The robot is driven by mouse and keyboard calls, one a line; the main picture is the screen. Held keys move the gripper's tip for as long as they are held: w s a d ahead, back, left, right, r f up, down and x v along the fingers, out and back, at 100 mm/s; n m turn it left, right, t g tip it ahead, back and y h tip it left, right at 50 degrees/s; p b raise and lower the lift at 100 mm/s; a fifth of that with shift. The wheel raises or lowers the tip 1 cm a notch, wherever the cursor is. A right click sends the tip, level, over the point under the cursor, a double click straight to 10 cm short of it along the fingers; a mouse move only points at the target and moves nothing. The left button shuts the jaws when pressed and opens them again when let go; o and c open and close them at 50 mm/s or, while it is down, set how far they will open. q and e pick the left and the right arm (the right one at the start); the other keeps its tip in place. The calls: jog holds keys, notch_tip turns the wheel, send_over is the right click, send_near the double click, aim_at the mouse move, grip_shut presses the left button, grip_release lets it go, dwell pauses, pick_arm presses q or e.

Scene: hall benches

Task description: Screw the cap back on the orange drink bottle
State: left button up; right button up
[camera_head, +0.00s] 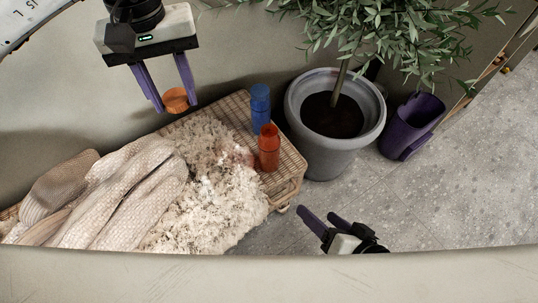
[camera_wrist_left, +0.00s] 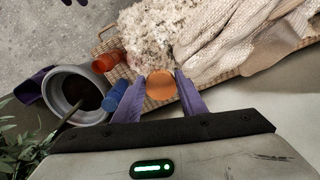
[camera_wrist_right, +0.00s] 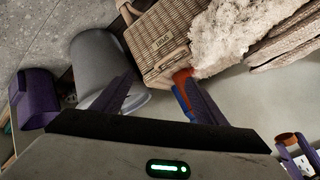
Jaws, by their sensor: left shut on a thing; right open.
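In the right wrist view the bottle (camera_wrist_right: 182,77) is partly hidden behind a finger. My left gripper (camera_head: 169,98) is shut on the orange cap (camera_head: 176,99) and holds it in the air, left of and apart from the bottle. The cap fills the gap between the fingers in the left wrist view (camera_wrist_left: 160,86). My right gripper (camera_head: 319,222) is open and empty, in front and to the right of the bottle.
A blue bottle (camera_head: 260,108) stands just behind the orange one. A fluffy throw (camera_head: 215,195) and a knitted blanket (camera_head: 125,195) cover the bench's left part. A grey plant pot (camera_head: 330,155) and a purple bin (camera_head: 411,127) stand to the right. Grey floor lies clear at lower right.

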pick_arm(q)
jog(key=w+d+f+n+b, duration=0.3)
jog(key=d+f+n+b, duration=0.2)
jog(key=d+n, duration=0.35)
pick_arm(e)
jog(key=w+a+m+t+y, duration=0.1)
jog(key=w+a+m+y, duration=0.35)
jog(key=m, duration=0.65)
pick_arm(q)
jog(key=n+b, duration=0.5)
jog(key=n, duration=0.3)
send_over(273, 130)
jog(key=shift+f, duration=0.9)
pick_arm(e)
jog(key=m+t+y, duration=0.2)
jog(key=m+y, duration=0.2)
jog(key=m, duration=0.9)
send_near(278, 150)
jog(key=shift+w+a+r, duration=0.1)
jog(key=shift+a+r, duration=0.25)
jog(key=shift+a, duration=0.1)
jog(key=x, duration=1.2)
jog(key=shift+w+d, duration=0.1)
jog(key=shift+w, duration=0.05)
jog(key=shift+c, duration=0.2)
